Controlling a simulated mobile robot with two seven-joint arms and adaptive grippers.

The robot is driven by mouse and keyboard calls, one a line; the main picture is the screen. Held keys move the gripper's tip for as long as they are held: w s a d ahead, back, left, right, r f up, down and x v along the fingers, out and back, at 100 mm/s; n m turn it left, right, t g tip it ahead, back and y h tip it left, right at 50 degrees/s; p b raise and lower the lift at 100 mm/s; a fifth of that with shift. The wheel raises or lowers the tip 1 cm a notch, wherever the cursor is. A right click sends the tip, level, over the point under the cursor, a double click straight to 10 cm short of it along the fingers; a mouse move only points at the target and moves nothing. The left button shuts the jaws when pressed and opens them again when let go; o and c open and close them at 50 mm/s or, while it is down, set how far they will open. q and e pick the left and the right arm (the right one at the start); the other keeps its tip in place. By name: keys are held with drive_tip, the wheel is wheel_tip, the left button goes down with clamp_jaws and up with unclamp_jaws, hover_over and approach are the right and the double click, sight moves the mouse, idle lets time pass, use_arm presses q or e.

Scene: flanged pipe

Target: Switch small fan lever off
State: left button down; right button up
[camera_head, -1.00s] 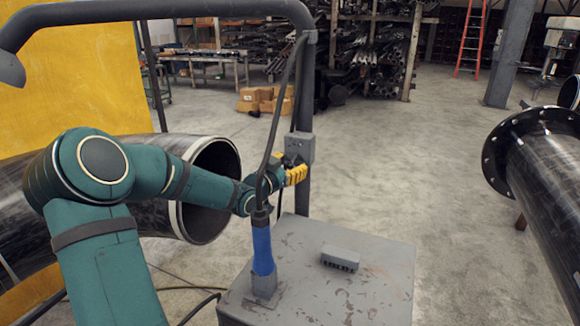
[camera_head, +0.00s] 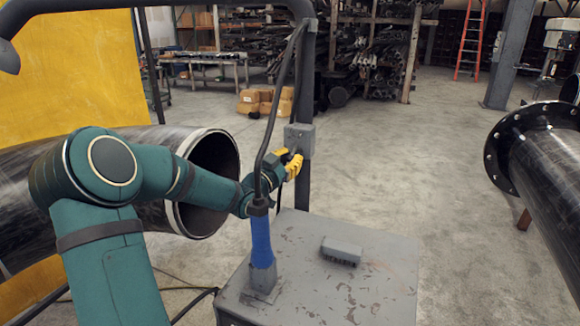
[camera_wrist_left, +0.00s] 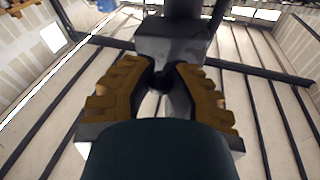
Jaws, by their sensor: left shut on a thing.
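The small grey switch box (camera_head: 302,137) is fixed on the dark upright post. My left gripper (camera_head: 294,160), with yellow fingers, is right at the lower side of this box. In the left wrist view the box (camera_wrist_left: 175,45) is just beyond the fingertips. The two fingers of my left gripper (camera_wrist_left: 163,72) slant in from both sides and are shut on a small dark lever (camera_wrist_left: 160,80) below the box. The lever is mostly hidden by the fingers, so its position is not clear. My right gripper is not in view.
A grey cabinet top (camera_head: 370,285) with a blue-sleeved post (camera_head: 261,243) and a small grey block (camera_head: 341,250) is below the arm. A large black pipe (camera_head: 210,165) lies behind my left arm. A flanged pipe (camera_head: 545,170) is at right. The floor between is clear.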

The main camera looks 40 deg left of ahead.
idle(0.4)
use_arm(q)
drive_tip(key=c, duration=0.8)
unclamp_jaws()
drive_tip(key=s, duration=0.4)
drive_tip(key=s+f, duration=0.1)
drive_tip(key=s, duration=0.3)
drive_tip(key=s+d+f, duration=0.1)
drive_tip(key=s, duration=0.3)
